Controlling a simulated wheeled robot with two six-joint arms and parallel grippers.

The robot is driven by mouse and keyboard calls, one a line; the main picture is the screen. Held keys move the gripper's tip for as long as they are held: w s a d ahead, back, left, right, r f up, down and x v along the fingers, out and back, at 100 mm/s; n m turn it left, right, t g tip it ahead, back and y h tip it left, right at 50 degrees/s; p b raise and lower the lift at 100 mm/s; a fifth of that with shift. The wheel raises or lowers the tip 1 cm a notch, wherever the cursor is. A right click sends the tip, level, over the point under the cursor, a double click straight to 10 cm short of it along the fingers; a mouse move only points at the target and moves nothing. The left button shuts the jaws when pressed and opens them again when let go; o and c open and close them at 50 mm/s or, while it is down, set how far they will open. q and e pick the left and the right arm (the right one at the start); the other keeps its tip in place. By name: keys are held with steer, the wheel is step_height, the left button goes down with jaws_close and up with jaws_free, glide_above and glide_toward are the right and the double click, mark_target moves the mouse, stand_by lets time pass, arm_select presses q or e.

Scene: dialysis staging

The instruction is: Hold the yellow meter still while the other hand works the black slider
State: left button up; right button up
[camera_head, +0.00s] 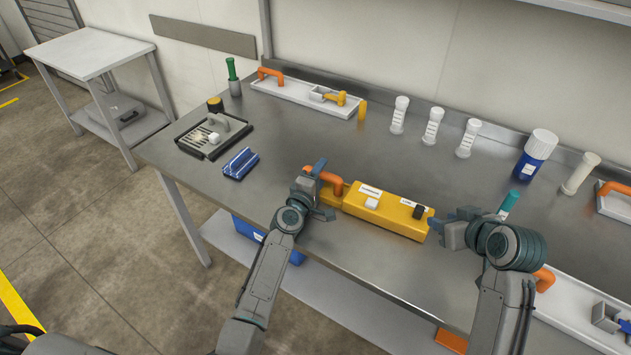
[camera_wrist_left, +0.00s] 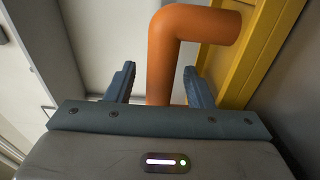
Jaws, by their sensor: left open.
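The yellow meter (camera_head: 388,213) lies on the steel table in the middle of the head view, with an orange handle (camera_head: 325,178) at its left end. The black slider (camera_head: 419,211) sits on top near its right end, with a white block (camera_head: 371,203) further left. My left gripper (camera_head: 318,190) is open at the orange handle. In the left wrist view the handle (camera_wrist_left: 165,60) stands between the two open fingers (camera_wrist_left: 160,85), nearer the right one; contact cannot be told. My right gripper (camera_head: 452,226) is just right of the meter's right end; its finger gap is unclear.
White trays (camera_head: 290,90) with orange handles lie at the back left and front right. Several white bottles (camera_head: 399,115) and a blue bottle (camera_head: 535,155) stand along the back. A blue rack (camera_head: 240,163) and a black-grey tray (camera_head: 190,146) lie left. Bare tabletop separates them from the meter.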

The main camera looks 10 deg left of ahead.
arm_select(q)
steer(key=shift+w, duration=0.1)
jaws_close()
stand_by(1.0)
